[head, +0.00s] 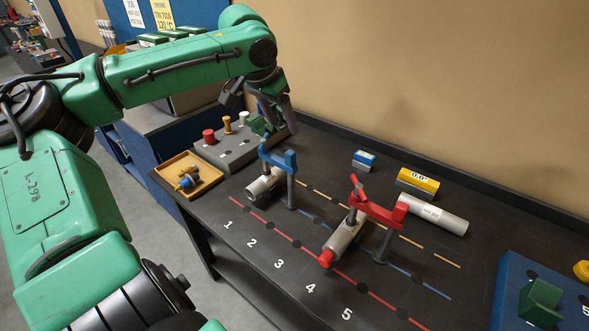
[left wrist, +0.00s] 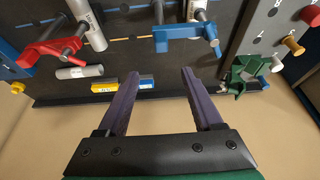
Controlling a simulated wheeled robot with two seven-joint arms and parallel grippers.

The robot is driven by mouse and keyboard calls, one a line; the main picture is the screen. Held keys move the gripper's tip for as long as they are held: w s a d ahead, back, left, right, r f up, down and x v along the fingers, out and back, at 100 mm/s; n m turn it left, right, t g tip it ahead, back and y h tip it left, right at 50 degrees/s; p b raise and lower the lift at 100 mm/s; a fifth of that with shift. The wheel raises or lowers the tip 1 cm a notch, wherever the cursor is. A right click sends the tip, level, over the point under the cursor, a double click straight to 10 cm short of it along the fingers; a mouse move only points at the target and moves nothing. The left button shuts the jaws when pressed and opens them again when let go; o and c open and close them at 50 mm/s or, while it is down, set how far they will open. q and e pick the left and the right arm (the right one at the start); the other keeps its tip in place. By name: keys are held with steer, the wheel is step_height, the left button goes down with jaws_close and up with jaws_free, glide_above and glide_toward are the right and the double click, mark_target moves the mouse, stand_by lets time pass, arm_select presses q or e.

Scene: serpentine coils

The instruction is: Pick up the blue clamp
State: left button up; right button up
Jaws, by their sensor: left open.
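The blue clamp (head: 278,158) stands on a grey post on the dark bench, beside and over a grey cylinder (head: 263,187). It also shows in the left wrist view (left wrist: 186,32), beyond my open fingers. My left gripper (head: 279,122) is open and empty, behind and above the blue clamp in the head view, and apart from it. Both fingers show clearly in the left wrist view (left wrist: 158,72), with nothing between them. My right gripper is not in view.
A red clamp (head: 377,211) stands to the right over another cylinder. A grey rack (head: 232,152) with colored pegs and a green piece is close to my left gripper. A wooden tray (head: 208,166), yellow block (head: 418,179) and blue block (head: 364,157) sit around. A wall rises behind.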

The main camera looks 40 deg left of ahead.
arm_select(q)
steer(key=p, duration=0.1)
glide_above(290, 152)
steer(key=s, duration=0.3)
step_height(290, 152, down, 6)
steer(key=x, duration=0.2)
steer(key=p+x, duration=0.1)
steer(key=x, duration=0.3)
steer(key=shift+w+d, duration=0.1)
steer(key=shift+w, duration=0.25)
steer(key=shift+f, duration=0.15)
jaws_close()
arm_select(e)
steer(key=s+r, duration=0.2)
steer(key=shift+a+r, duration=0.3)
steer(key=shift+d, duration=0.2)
arm_select(q)
steer(key=shift+w, duration=0.15)
